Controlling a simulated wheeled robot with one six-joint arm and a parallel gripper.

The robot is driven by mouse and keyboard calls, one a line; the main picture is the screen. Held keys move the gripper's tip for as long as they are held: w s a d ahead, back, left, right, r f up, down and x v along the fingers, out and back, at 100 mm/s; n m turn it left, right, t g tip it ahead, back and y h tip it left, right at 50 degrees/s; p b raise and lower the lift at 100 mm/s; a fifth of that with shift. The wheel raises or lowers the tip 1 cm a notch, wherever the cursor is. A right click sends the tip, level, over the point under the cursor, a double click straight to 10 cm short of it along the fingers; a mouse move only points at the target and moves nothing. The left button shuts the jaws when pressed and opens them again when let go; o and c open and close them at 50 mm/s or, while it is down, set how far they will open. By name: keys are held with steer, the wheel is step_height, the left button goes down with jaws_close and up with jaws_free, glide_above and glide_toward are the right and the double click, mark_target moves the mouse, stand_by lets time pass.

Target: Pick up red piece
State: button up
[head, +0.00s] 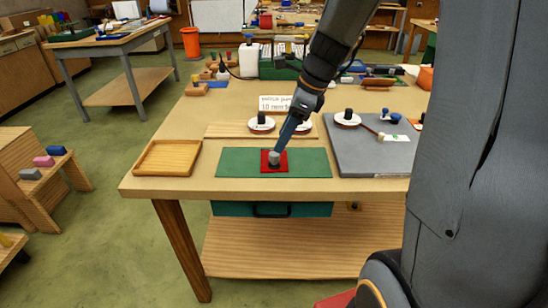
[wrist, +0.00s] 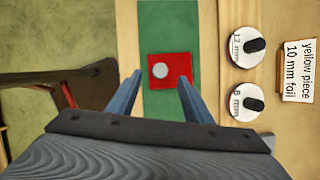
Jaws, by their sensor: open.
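The red piece (head: 266,168) is a flat square with a grey round knob (head: 274,159) on top. It lies on the green mat (head: 235,163) near the table's front edge. My gripper (head: 276,152) points down just above it. In the wrist view the open, empty fingers (wrist: 160,77) straddle the line to the knob (wrist: 160,70). The right fingertip overlaps the red piece (wrist: 180,64) in the picture, and the left one lies beside it. I cannot tell the exact height between the fingertips and the knob.
A shallow wooden tray (head: 168,158) is left of the mat, a grey board (head: 365,155) right. Behind are white discs with black knobs (head: 262,122), a wooden strip (head: 225,130) and a sign (wrist: 299,68) reading "yellow piece 10 mm foil". The mat around the red piece is clear.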

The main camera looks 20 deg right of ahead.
mark_target(274, 153)
steer(key=shift+p+x, duration=0.55)
steer(key=shift+x, duration=3.3)
steer(key=c, duration=1.1)
step_height(274, 153, up, 10)
steer(key=shift+r+b, duration=0.1)
steer(key=shift+b, duration=0.2)
